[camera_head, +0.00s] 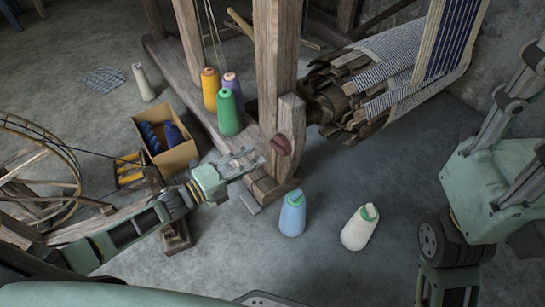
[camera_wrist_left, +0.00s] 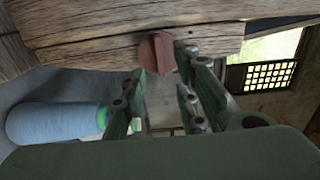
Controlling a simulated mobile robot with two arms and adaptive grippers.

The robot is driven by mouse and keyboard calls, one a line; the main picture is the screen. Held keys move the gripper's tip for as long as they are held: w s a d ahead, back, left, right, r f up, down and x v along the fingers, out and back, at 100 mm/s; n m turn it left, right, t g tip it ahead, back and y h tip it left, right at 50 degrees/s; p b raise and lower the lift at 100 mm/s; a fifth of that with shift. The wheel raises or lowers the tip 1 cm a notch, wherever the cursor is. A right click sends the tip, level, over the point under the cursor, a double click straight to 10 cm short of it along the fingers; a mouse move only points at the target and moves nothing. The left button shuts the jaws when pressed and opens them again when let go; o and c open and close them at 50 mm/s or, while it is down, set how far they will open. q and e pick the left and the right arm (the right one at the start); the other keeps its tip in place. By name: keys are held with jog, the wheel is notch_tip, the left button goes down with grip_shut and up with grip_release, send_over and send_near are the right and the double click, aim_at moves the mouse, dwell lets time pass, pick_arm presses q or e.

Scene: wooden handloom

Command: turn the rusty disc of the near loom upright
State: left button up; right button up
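The rusty disc (camera_head: 281,145) sits on the side of the near wooden upright (camera_head: 275,60) of the loom. It looks tilted in the head view. My left gripper (camera_head: 252,162) is close to it, just to its left in that view. In the left wrist view the disc (camera_wrist_left: 157,52) shows reddish-brown against the wood, between the two fingertips of my left gripper (camera_wrist_left: 163,65). The fingers are apart, and I cannot tell whether either one touches the disc. My right arm shows at the right edge of the head view; its gripper is out of the frame.
Green, orange and purple cones stand on the beam (camera_head: 183,85). A cardboard box (camera_head: 178,158) and a spinning wheel (camera_head: 40,175) are left.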

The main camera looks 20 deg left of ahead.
aim_at(279, 146)
pick_arm(q)
jog(key=b+x, duration=0.2)
jog(key=x, duration=0.4)
jog(key=shift+w+d, duration=0.15)
jog(key=shift+w, duration=0.2)
grip_shut()
